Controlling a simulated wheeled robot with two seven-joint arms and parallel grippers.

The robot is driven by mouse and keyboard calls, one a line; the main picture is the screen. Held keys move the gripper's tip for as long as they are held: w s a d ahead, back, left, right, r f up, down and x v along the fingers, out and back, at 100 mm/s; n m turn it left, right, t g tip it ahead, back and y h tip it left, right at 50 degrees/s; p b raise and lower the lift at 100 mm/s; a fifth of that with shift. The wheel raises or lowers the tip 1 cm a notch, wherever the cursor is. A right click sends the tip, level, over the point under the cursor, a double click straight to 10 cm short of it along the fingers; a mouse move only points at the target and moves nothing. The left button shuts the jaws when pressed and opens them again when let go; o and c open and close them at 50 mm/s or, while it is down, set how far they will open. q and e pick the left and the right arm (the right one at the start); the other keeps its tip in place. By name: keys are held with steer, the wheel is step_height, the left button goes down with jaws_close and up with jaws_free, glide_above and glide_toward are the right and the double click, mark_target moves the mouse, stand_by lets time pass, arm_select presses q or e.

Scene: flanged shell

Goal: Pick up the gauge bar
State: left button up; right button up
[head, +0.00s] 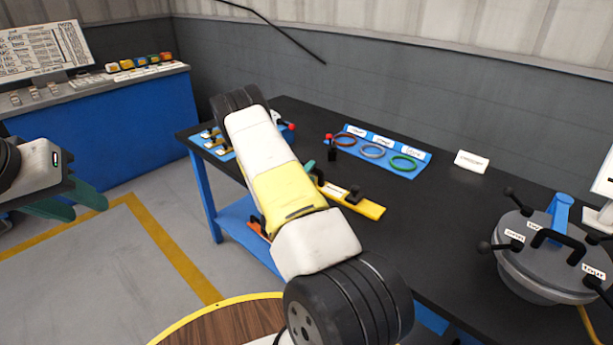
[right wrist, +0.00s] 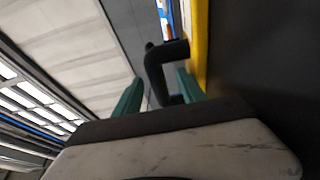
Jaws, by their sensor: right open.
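The gauge bar (head: 368,208) is a yellow bar with black handles, lying on the dark table. My right arm covers its left part in the head view. My right gripper is at the bar, mostly hidden behind my arm in the head view, with a bit of green finger showing. In the right wrist view my right gripper (right wrist: 158,92) is open. A black bent handle (right wrist: 154,70) stands between its green fingers, beside the yellow bar (right wrist: 200,35). Whether a finger touches the handle cannot be told. My left gripper (head: 88,207) is open and empty, over the floor at left.
A blue board with three rings (head: 373,151) lies behind the bar. A small white sign (head: 471,161) stands farther right. A grey lidded vessel (head: 545,255) with black handles stands at the table's right. Dark table surface (head: 440,225) between bar and vessel is clear.

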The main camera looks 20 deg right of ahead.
steer(key=x, duration=0.6)
steer(key=shift+s+d+r, duration=0.15)
steer(key=shift+d+r, duration=0.05)
jaws_close()
stand_by(1.1)
